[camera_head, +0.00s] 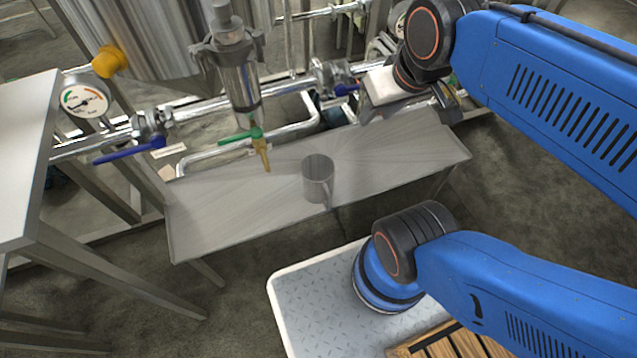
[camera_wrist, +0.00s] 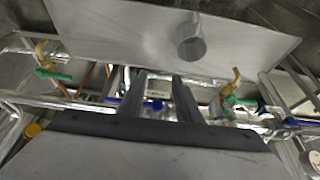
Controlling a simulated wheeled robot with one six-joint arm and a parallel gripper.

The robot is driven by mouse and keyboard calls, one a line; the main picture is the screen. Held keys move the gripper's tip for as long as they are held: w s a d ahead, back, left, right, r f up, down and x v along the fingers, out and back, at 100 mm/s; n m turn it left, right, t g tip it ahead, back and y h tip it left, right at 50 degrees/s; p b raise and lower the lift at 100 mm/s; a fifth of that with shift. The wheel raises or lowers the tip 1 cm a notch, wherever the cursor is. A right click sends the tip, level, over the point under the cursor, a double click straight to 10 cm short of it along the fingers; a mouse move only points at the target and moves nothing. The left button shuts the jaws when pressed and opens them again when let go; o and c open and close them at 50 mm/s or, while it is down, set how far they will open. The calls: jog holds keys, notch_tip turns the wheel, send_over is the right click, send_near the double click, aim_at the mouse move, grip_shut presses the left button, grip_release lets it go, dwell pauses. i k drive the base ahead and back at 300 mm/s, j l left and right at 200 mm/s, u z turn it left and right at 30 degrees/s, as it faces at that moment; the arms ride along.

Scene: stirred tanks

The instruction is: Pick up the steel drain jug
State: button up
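The steel drain jug (camera_head: 317,178) stands upright on a narrow steel bench (camera_head: 225,215), right of centre, with its handle toward the front. In the wrist view the jug (camera_wrist: 190,47) shows on the bench (camera_wrist: 110,35), beyond my fingertips and slightly to the right. My gripper (camera_wrist: 159,74) is open, with two dark fingers apart and nothing between them. In the head view my wrist is up and to the right of the jug, clear of it. The fingers are hard to make out there.
A brass drain tap with a green lever (camera_head: 243,136) hangs left of the jug, below a steel sight fitting (camera_head: 240,80). Pipes with blue-handled valves (camera_head: 130,151) run behind the bench. A pressure gauge (camera_head: 85,97) and steel table (camera_head: 25,150) are at left. The bench is otherwise bare.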

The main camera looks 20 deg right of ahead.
aim_at(317, 170)
jog(key=k+l+u, duration=0.25)
jog(key=u, duration=0.15)
jog(key=k+l+u, duration=0.5)
jog(key=k+u, duration=0.25)
jog(key=i, duration=0.1)
